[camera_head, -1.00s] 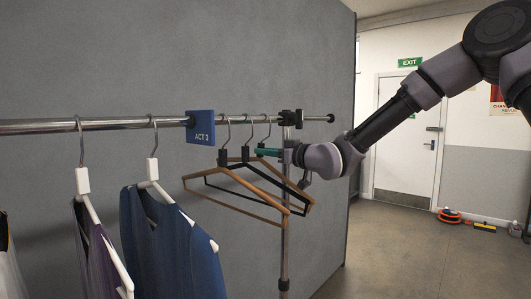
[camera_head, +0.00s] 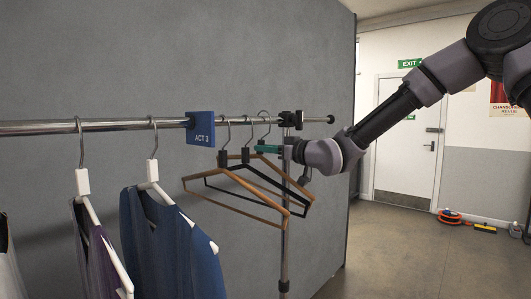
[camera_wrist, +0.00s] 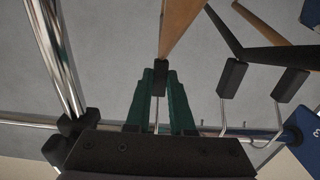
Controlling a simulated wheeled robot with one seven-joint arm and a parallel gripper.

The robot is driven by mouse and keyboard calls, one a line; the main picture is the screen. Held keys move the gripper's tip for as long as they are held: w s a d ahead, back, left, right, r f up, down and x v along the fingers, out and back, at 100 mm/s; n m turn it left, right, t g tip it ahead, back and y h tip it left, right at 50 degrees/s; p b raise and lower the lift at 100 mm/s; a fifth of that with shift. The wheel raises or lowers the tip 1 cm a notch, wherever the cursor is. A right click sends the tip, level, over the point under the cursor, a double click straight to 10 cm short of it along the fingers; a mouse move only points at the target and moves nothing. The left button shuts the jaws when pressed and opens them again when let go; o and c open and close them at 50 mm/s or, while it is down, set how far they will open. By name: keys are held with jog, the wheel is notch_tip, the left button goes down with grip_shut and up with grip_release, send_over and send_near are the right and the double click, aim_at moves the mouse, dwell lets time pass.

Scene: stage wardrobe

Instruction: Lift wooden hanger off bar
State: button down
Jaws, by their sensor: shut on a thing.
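A wooden hanger (camera_wrist: 180,28) with a dark neck block sits between the green fingers of my gripper (camera_wrist: 158,95) in the wrist view. My gripper (camera_head: 268,149) is shut on it just below the rail in the head view. Its hook (camera_head: 264,114) reaches a little above the bar (camera_head: 95,125); whether it still touches the bar is hard to tell. A black hanger (camera_wrist: 224,32) and another wooden hanger (camera_head: 240,208) hang close by on the left, apart from my fingers.
A blue ACT 3 sign (camera_head: 201,129) is on the bar left of the empty hangers. A blue garment (camera_head: 170,245) and a purple one (camera_head: 92,245) hang further left. The rail's upright post (camera_head: 284,255) and clamp (camera_head: 291,118) are close on the right. Open floor lies right.

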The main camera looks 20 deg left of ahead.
jog(key=shift+r, duration=1.05)
jog(key=shift+d, duration=0.15)
jog(key=shift+v, duration=3.85)
